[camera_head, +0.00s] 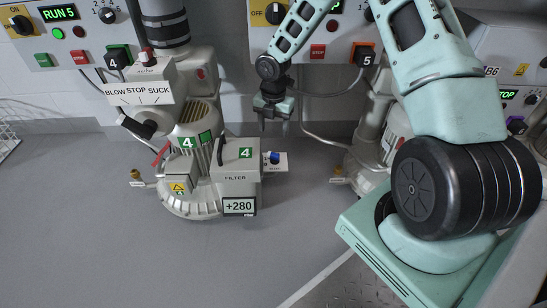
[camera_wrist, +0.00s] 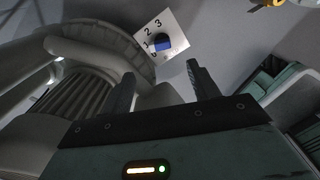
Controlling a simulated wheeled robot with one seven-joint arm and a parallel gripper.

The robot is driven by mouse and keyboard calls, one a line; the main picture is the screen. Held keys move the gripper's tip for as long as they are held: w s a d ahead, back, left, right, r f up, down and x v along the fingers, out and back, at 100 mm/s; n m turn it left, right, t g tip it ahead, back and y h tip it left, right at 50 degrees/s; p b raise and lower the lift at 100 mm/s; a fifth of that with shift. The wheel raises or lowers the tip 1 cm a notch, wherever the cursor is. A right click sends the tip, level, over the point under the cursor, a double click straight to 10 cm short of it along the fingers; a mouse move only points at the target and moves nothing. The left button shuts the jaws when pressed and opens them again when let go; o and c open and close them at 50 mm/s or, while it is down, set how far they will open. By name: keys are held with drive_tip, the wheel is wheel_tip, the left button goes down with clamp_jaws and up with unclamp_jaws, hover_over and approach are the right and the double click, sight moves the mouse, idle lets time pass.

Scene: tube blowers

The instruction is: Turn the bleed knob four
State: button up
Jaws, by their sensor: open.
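Blower 4 (camera_head: 190,160) stands left of centre with its grey filter box (camera_head: 233,185), which carries a green "4" label and a "+280" sign. The blue bleed knob (camera_head: 272,157) sits on a small white plate at the box's right side. In the wrist view the blue knob (camera_wrist: 163,43) shows on its white dial plate (camera_wrist: 168,27), numbered 0 to 3. My gripper (camera_head: 273,122) is above the knob in the head view, apart from it. The wrist view shows my gripper (camera_wrist: 160,75) open and empty, with the knob beyond the gap between its fingers.
Blower 5 (camera_head: 372,135) stands to the right, partly hidden by my arm. A grey hose (camera_head: 325,140) runs beside it. Control panels (camera_head: 75,30) line the wall behind. A brass fitting (camera_head: 136,175) sticks out left of blower 4. The grey floor (camera_head: 80,240) in front is clear.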

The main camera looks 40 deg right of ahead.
sight(274, 153)
wheel_tip(274, 153, down, 11)
drive_tip(key=b, duration=0.6)
drive_tip(key=c, duration=1)
